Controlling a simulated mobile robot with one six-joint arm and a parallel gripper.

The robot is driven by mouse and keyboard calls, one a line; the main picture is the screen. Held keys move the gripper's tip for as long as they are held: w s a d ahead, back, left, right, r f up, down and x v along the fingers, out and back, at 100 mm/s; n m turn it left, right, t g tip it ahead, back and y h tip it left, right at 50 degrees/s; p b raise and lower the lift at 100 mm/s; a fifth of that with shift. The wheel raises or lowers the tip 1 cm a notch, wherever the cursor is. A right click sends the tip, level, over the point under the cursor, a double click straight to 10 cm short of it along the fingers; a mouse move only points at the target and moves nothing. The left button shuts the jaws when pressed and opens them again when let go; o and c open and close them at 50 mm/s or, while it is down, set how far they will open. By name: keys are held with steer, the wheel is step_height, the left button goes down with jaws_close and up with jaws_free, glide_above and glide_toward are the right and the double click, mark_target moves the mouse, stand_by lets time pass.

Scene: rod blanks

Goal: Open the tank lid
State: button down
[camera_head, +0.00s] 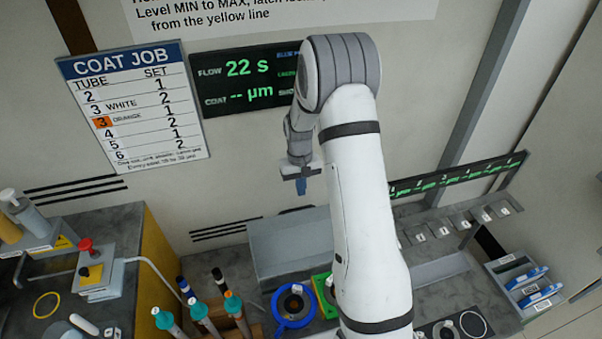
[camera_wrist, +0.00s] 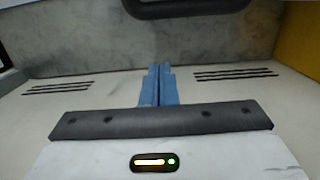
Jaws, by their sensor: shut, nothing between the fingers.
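A grey box-like housing (camera_head: 275,240) stands against the wall behind the bench, partly hidden by my arm. It looks like the tank, but I cannot make out its lid clearly in the head view. In the wrist view a grey surface (camera_wrist: 100,42) lies beyond my fingertips, with a dark rounded bar (camera_wrist: 185,10) on it at the top edge. The bar may be a handle; it is cut off by the frame. My gripper (camera_head: 301,192) hangs in the air above the housing, blue fingers pointing down. In the wrist view the fingers (camera_wrist: 159,70) are together and empty.
A blue ring-shaped holder (camera_head: 277,318) and a green holder (camera_head: 321,290) sit in front of the housing. A blue-marked rack (camera_head: 530,285) is at right.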

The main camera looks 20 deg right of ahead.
steer(key=s, duration=0.1)
steer(key=s+p, duration=0.1)
steer(key=s, duration=0.2)
steer(key=shift+f+p, duration=0.3)
steer(key=shift+p, duration=0.1)
